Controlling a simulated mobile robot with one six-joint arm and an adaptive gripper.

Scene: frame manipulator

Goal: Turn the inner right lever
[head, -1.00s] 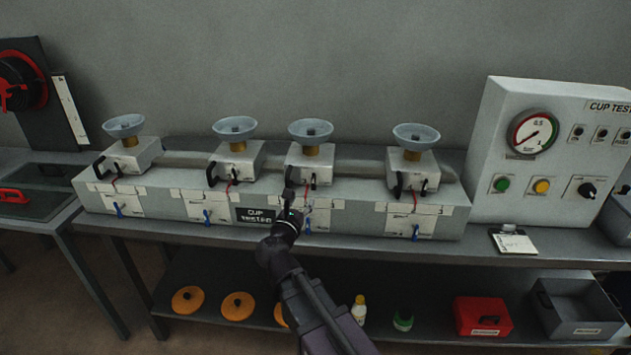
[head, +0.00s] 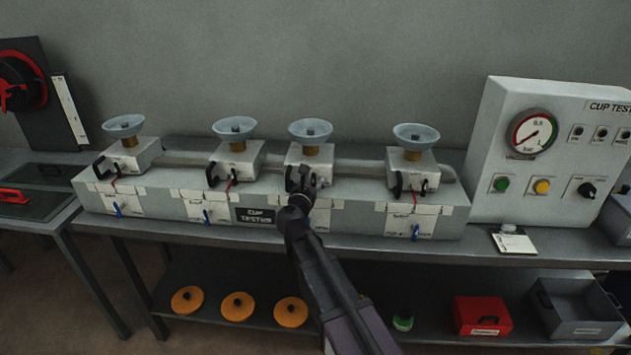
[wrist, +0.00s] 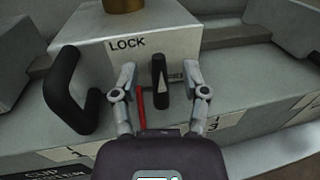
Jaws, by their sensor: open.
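The inner right unit (head: 318,160) is the third of the row on the cup tester, a white block with a grey suction cup (head: 310,130) on top. In the wrist view its front (wrist: 185,47) reads "LOCK". Below that stands a short black lever (wrist: 159,85), upright. My gripper (wrist: 160,77) is open, one finger on each side of this lever; contact cannot be told. A larger black handle (wrist: 66,92) is to the left, outside the fingers. A thin red rod (wrist: 141,108) shows beside the left finger. In the head view my gripper (head: 300,180) hides the unit's lower front.
Similar units stand at the outer left (head: 130,155), inner left (head: 237,160) and outer right (head: 411,170), with blue levers below. A control panel (head: 510,115) with a gauge is at the right. A clipboard (head: 513,242) lies on the bench edge.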

